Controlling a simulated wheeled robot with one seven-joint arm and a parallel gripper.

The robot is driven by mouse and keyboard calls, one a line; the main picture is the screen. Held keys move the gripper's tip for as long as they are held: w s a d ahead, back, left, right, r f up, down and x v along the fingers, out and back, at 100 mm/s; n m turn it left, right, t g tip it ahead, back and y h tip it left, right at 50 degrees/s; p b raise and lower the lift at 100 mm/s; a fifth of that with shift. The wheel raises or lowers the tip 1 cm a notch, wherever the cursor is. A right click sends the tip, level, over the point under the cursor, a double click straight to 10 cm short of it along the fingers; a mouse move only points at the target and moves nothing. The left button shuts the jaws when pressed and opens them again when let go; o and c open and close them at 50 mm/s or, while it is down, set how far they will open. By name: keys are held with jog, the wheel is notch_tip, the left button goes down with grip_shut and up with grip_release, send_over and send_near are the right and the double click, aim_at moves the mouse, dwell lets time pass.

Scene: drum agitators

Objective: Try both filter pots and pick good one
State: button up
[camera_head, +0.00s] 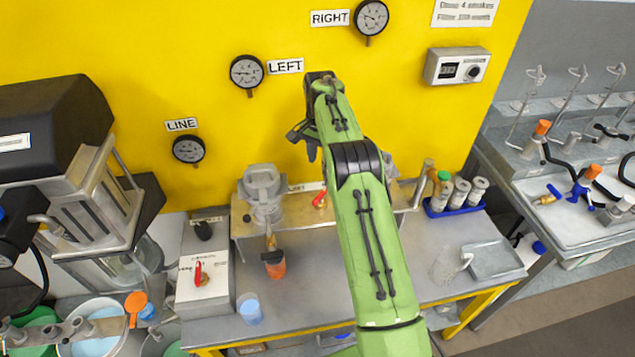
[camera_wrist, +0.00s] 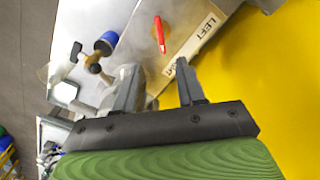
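A grey filter pot (camera_head: 263,188) stands at the left of a brass-coloured shelf (camera_head: 284,221), below the LEFT gauge (camera_head: 246,72). Another grey part (camera_head: 389,166), perhaps the second pot, shows only at its edge behind my arm. A red valve handle (camera_head: 320,198) sits on the shelf front between them; it also shows in the wrist view (camera_wrist: 159,35) near a LEFT label (camera_wrist: 205,27). My gripper (camera_wrist: 157,78) has its fingers apart, with no object held between them. In the head view it is up by the yellow panel, right of and above the left pot.
LINE (camera_head: 188,149) and RIGHT (camera_head: 371,17) gauges hang on the yellow panel. A clear jug (camera_head: 446,264) and a grey tray (camera_head: 493,260) stand right.

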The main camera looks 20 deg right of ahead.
aim_at(320, 194)
jog(key=f, duration=1.4)
jog(key=shift+w+d, duration=0.2)
grip_shut()
